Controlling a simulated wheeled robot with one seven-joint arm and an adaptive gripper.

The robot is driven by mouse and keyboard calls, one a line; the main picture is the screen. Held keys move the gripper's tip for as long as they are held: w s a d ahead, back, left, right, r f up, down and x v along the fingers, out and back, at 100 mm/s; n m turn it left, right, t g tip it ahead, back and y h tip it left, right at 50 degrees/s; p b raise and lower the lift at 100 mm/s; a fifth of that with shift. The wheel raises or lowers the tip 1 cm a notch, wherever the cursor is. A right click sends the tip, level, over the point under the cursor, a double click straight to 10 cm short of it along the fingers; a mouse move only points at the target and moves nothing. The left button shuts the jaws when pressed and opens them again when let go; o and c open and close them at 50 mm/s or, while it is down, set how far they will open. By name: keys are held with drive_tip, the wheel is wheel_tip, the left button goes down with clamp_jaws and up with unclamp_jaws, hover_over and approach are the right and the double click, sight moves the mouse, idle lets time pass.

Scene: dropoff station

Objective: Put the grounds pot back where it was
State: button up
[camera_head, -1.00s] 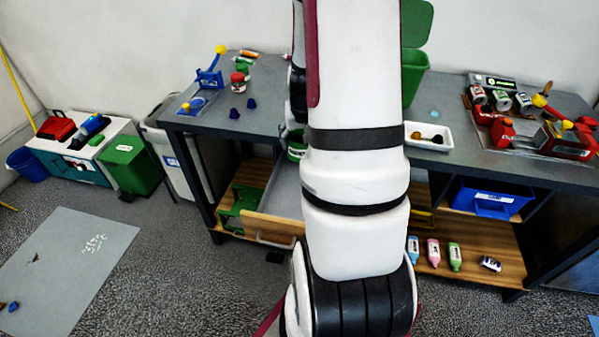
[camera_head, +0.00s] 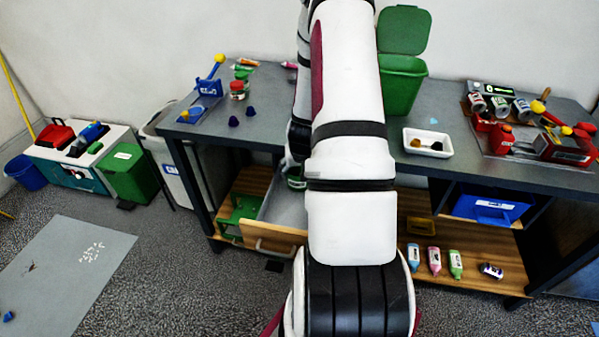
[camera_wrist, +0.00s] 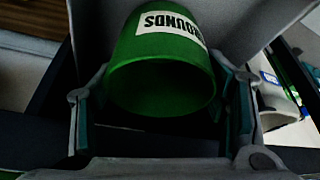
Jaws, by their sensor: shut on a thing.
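The grounds pot (camera_wrist: 160,85) is green with a white label that ends in "OUNDS", upside down in the wrist view. Its round end faces my wrist camera. My gripper (camera_wrist: 162,112) is shut on it, with one finger on each side. In the head view a small part of the green pot (camera_head: 296,178) shows left of my arm, at the open drawer (camera_head: 272,238) under the left bench. My arm hides most of the pot and gripper there, so I cannot tell whether the pot touches the drawer floor.
The drawer has a wooden front and grey inside, with a green rack (camera_head: 240,212) on the shelf beside it. Above is the grey bench top (camera_head: 262,110). A lidded green bin (camera_head: 402,85) and white tray (camera_head: 428,142) stand on it. Several bottles (camera_head: 434,260) line the lower right shelf.

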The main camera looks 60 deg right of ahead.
drive_tip(key=shift+f, duration=0.6)
drive_tip(key=o, duration=1.6)
drive_tip(key=shift+c, duration=0.2)
drive_tip(key=shift+d, duration=0.1)
drive_tip(key=shift+r, duration=0.1)
drive_tip(key=v, duration=1.2)
drive_tip(key=w+a+r+n+t+y, duration=0.1)
drive_tip(key=w+a+r+n, duration=0.1)
drive_tip(key=a+r, duration=0.7)
drive_tip(key=w+a+r+n+y, duration=0.1)
drive_tip(key=w+a+r+n, duration=0.15)
drive_tip(key=a+r, duration=0.65)
drive_tip(key=s+a+r+n, duration=0.2)
drive_tip(key=s+a+r, duration=0.2)
drive_tip(key=s+a, duration=0.4)
drive_tip(key=s+a+r+n+y, duration=0.1)
drive_tip(key=s+a+r+n, duration=0.2)
drive_tip(key=s+a, duration=0.4)
drive_tip(key=shift+s+a+r+p, duration=0.4)
drive_tip(key=shift+a+r, duration=0.05)
drive_tip(key=shift+a, duration=0.05)
